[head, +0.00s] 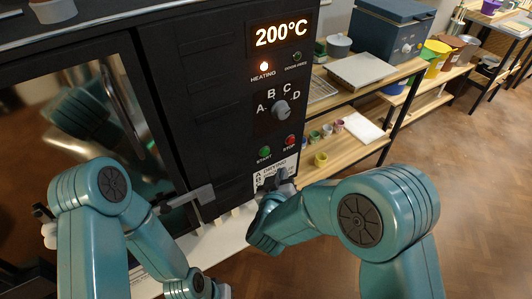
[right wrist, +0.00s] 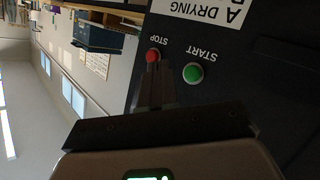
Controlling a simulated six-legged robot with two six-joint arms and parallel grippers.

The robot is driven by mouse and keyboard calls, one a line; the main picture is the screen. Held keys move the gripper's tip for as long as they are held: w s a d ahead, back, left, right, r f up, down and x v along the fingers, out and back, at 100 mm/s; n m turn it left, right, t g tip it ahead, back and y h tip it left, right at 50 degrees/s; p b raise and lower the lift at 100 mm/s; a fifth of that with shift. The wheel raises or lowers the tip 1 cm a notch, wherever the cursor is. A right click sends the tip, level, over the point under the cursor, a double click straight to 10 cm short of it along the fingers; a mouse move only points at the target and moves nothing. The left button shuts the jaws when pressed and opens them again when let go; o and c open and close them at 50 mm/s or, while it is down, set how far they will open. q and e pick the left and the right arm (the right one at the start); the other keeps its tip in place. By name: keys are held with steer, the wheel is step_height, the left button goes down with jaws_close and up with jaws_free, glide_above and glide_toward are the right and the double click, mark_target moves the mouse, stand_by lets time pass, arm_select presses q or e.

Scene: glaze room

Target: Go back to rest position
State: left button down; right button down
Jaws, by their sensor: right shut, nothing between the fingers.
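My right gripper (head: 282,181) is in front of the lower control panel of the black oven (head: 205,95), just below the buttons. In the right wrist view my right gripper (right wrist: 155,88) is shut and empty, its fingers pointing toward the panel near the red STOP button (right wrist: 153,57). The green START button (right wrist: 193,73) is beside it. I cannot tell whether the fingertips touch the panel. My left arm is folded at the lower left of the head view, and its gripper does not show clearly.
The oven display (head: 281,34) reads 200°C and the HEATING lamp (head: 264,67) glows. A selector knob (head: 281,109) sits among the letters A to D. Wooden shelves (head: 350,150) with small pots stand to the right. The floor (head: 470,190) at right is clear.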

stand_by(0.5)
steer(key=s+d+f+m+g+h, duration=0.1)
steer(key=d+f+g, duration=0.1)
steer(key=d+f, duration=0.55)
steer(key=s+d+f+m+g+h, duration=0.15)
steer(key=d+f, duration=0.35)
steer(key=d, duration=0.5)
steer(key=s+d+f+g+y, duration=0.2)
steer(key=s+f+g, duration=0.1)
steer(key=s+f, duration=0.2)
steer(key=s+a+f+m+g+y, duration=0.1)
steer(key=s+a+f+g+y, duration=0.1)
steer(key=s, duration=0.8)
steer(key=s+a+f+m+g+y, duration=0.2)
steer(key=s+a+f+g+y, duration=0.1)
steer(key=s, duration=0.7)
steer(key=a+g+y, duration=0.1)
steer(key=a+g, duration=0.1)
steer(key=a, duration=0.1)
